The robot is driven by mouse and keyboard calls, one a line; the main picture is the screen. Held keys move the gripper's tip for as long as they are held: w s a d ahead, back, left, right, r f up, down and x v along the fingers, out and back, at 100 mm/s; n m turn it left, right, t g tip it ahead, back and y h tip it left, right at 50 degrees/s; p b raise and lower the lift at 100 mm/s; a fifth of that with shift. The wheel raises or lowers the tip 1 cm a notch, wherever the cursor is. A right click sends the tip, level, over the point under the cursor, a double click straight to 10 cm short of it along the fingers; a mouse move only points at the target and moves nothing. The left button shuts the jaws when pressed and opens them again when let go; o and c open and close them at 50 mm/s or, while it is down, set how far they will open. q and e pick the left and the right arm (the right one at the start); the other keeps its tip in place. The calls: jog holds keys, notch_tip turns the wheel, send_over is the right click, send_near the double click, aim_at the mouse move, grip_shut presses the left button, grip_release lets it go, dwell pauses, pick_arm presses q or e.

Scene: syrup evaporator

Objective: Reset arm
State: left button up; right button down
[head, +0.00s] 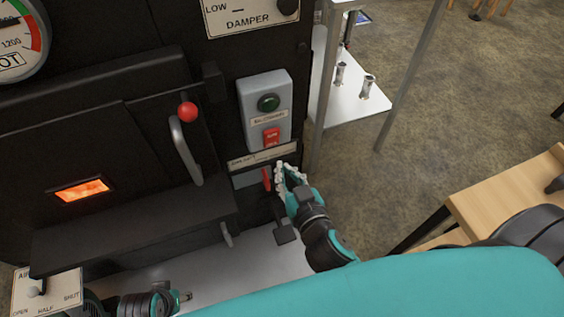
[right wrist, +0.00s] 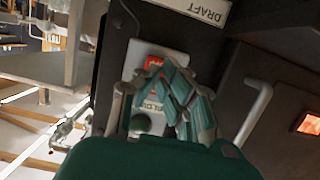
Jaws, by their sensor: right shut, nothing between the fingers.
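My right gripper (head: 284,174) is shut and empty. In the head view it stands just below the grey control box (head: 282,85), close beside a small red handle (head: 267,179) on the dark front; I cannot tell whether they touch. The box carries a green round button (head: 268,102) and a red switch (head: 271,136). In the right wrist view the fingers hide part of the box, and the red switch (right wrist: 154,65) shows beyond them. My left gripper (head: 183,297) shows only small at the bottom left, and its finger state is unclear.
The dark evaporator front has a curved door handle (head: 185,150), a red knob (head: 187,112) and a glowing window (head: 80,189). A white shelf (head: 345,105) with metal posts stands to the right. A wooden table (head: 510,200) is at the right. Open floor lies between them.

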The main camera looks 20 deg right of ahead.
dwell(0.5)
